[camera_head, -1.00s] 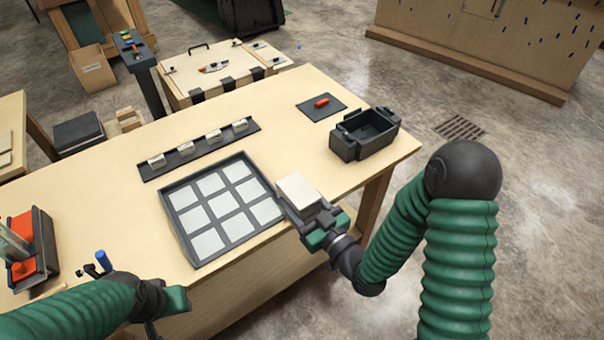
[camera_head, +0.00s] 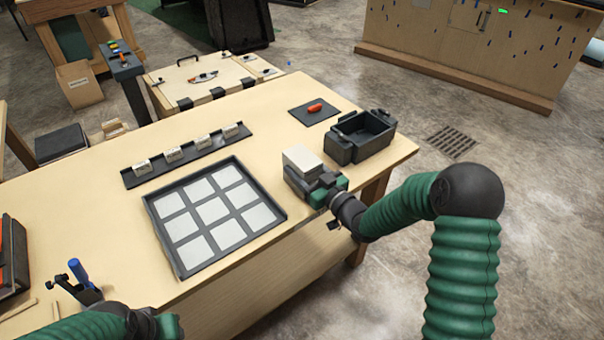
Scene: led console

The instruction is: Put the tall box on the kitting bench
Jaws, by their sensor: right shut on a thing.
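A pale, cream-topped box (camera_head: 302,158) is in my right gripper (camera_head: 318,184), whose dark and green jaws are shut on it. The box is upright over the front right part of the wooden bench (camera_head: 255,118), between the grid tray and the dark bin. The jaws hide its lower part, so I cannot tell whether it touches the bench top. My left gripper (camera_head: 168,326) is at the bottom edge, partly cut off, and its jaws cannot be made out.
A dark tray (camera_head: 180,270) with pale square pads lies left of the box. A dark bin (camera_head: 345,150) stands to its right. Behind are a rack (camera_head: 188,156) with several small white pieces and a mat (camera_head: 303,117) with a red item. Blue-handled tool (camera_head: 78,270) stands front left.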

